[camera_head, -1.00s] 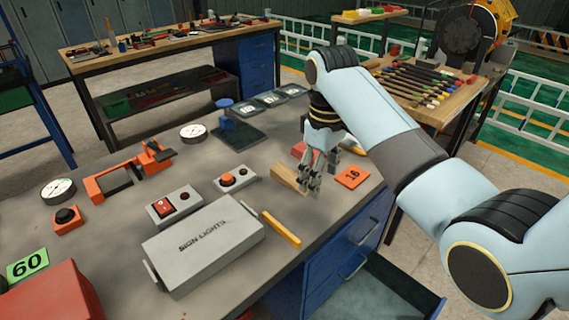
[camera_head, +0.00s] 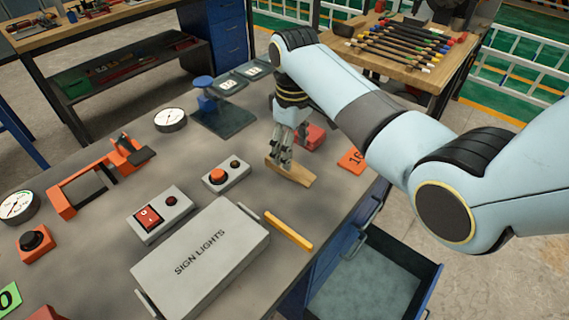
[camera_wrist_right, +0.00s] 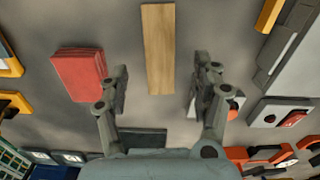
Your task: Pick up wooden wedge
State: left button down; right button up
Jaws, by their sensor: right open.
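The wooden wedge (camera_head: 291,172) is a small light-brown piece lying on the grey workbench (camera_head: 100,235). In the head view my right gripper (camera_head: 281,160) hangs pointing down just over its far left part. In the right wrist view the wedge (camera_wrist_right: 158,50) runs lengthwise as a plain strip, centred between the two fingers of the right gripper (camera_wrist_right: 160,84). The fingers are open, one on each side, and hold nothing. I cannot tell the exact height of the fingertips above the bench. My left gripper is not in view.
A red block (camera_head: 311,136) and an orange "16" card (camera_head: 352,160) lie near the wedge. A grey box with an orange button (camera_head: 221,177), a "SIGN LIGHTS" box (camera_head: 205,255) and a yellow bar (camera_head: 289,230) are nearby. An open drawer (camera_head: 375,275) sticks out below.

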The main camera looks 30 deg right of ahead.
jog(key=shift+w+f, duration=0.1)
jog(key=shift+f, duration=0.35)
notch_tip(320, 180, down, 4)
jog(key=shift+r, duration=0.15)
jog(key=shift+f, duration=0.4)
jog(key=c, duration=0.5)
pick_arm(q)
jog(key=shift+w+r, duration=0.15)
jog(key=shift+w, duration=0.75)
pick_arm(e)
jog(key=c, duration=0.7)
jog(key=shift+c, duration=0.2)
